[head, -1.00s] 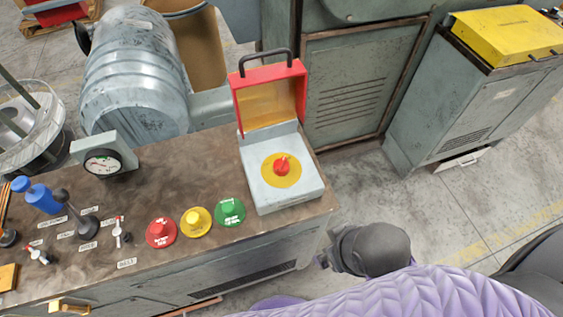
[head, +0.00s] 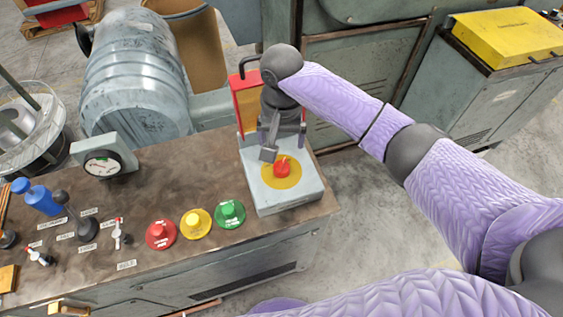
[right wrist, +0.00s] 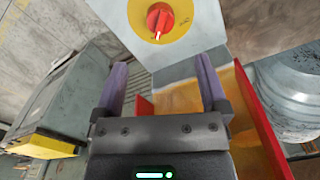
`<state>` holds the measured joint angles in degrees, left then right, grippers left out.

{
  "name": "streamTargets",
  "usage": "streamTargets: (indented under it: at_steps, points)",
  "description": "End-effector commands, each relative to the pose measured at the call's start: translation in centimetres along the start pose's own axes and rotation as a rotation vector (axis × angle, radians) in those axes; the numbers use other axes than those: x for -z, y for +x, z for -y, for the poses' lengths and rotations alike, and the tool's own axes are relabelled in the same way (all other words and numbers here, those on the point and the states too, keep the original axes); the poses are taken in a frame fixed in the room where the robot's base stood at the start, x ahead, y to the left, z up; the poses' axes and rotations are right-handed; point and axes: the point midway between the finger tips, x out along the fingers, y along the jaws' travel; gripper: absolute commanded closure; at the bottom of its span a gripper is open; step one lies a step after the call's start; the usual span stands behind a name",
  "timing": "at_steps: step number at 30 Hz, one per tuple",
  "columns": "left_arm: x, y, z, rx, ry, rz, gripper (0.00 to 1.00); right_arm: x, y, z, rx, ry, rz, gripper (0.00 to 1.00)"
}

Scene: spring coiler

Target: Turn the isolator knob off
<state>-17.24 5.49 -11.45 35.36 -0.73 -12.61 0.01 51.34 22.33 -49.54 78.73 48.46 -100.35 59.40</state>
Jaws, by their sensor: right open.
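The isolator knob (head: 282,168) is red and sits on a yellow disc (head: 269,180) on top of a pale grey box (head: 300,194). The box's red lid (head: 245,101) stands open at the back, partly hidden by my right arm. My right gripper (head: 286,147) is above the back part of the box, just behind the knob, open and empty. In the right wrist view the knob (right wrist: 160,18) is at the top, beyond the open fingers (right wrist: 162,65) and apart from them. A white mark on the knob points toward the gripper side. My left gripper is not in view.
Red (head: 160,235), yellow (head: 195,223) and green (head: 230,214) push buttons stand left of the box on the brown bench top (head: 180,165). A dial gauge (head: 103,163) and small levers (head: 119,236) are further left. The raised lid stands close behind my right gripper.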

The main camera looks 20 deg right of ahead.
Motion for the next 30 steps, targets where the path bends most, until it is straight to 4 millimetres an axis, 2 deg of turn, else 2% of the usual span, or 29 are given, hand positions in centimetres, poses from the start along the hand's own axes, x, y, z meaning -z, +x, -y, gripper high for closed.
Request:
streamTargets:
  at_steps: [6,12,15,22,23,30]
  points:
    - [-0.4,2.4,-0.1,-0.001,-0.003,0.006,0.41,-0.1,5.4,-0.1,-0.003,0.001,0.004,0.07]
    - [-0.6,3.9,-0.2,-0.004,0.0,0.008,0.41,0.0,9.0,0.0,-0.001,0.0,0.002,0.07]
    - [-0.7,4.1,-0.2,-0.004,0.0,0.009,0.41,0.0,9.6,0.0,0.0,-0.001,0.0,0.07]
    - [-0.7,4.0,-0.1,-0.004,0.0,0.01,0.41,0.0,9.6,0.0,0.001,-0.002,-0.001,0.07]
    - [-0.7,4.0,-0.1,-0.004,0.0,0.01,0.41,0.0,9.6,0.0,0.001,-0.002,-0.001,0.09]
    - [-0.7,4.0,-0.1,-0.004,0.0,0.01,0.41,0.0,9.6,0.0,0.001,-0.002,-0.001,0.6]
